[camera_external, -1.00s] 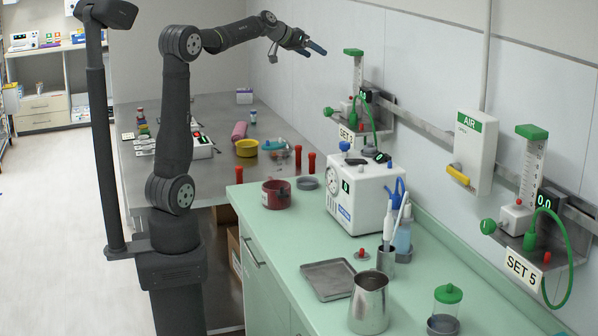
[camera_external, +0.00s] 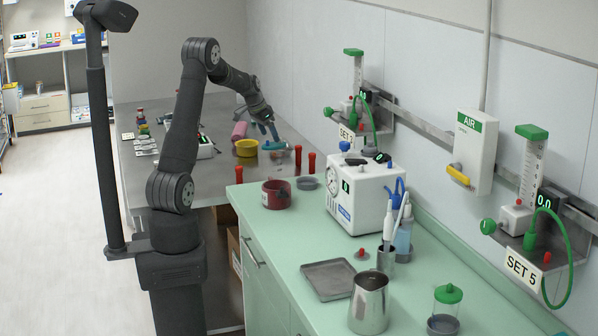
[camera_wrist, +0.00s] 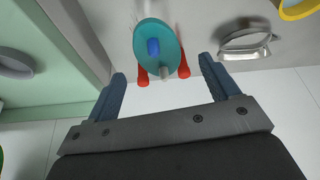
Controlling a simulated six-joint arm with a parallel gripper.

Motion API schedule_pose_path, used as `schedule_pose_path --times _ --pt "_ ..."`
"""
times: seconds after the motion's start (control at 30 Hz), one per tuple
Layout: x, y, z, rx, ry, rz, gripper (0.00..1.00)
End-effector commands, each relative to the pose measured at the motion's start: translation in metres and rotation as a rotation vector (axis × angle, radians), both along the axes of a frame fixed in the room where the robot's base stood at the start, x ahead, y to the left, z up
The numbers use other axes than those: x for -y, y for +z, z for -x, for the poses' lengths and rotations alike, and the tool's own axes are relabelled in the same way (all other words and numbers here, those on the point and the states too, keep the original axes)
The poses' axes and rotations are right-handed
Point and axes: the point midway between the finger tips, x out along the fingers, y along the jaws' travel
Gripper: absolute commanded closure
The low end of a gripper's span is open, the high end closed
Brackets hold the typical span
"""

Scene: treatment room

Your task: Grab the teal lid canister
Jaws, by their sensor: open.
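The teal lid canister (camera_external: 276,146) stands on the grey metal table beyond the green counter, partly covered by my gripper in the external view. In the wrist view its round teal lid (camera_wrist: 146,35) with a blue knob shows from above, at the upper middle. My gripper (camera_external: 271,131) points down close above it in the external view. In the wrist view my gripper (camera_wrist: 162,66) has its two blue fingers wide apart, with nothing held between them. The lid lies just beyond the fingertips, roughly centred between them. The canister's body is mostly hidden under the lid.
Red-topped upright items (camera_external: 312,162) stand near the canister; two red ends (camera_wrist: 184,71) show beside its lid. A yellow bowl (camera_external: 246,148) and a pink roll (camera_external: 239,130) lie to its left. A metallic item (camera_wrist: 246,42) is right of the lid in the wrist view.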

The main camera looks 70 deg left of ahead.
Motion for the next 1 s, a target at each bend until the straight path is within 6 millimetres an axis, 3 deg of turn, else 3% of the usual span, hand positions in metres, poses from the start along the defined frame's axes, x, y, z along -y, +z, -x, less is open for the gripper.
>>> schedule_pose_path --times 0.1,0.37,0.63,0.9,1.0 --pt "-0.001 -0.014 -0.006 0.000 0.000 0.000 0.20" --pt "-0.002 -0.028 -0.010 0.000 0.001 0.000 0.20" --pt "-0.002 -0.066 -0.021 0.001 0.000 0.000 0.20" --pt "-0.003 -0.069 -0.023 0.002 0.001 -0.003 0.20" --pt "-0.003 -0.069 -0.023 0.002 0.001 -0.003 0.39"
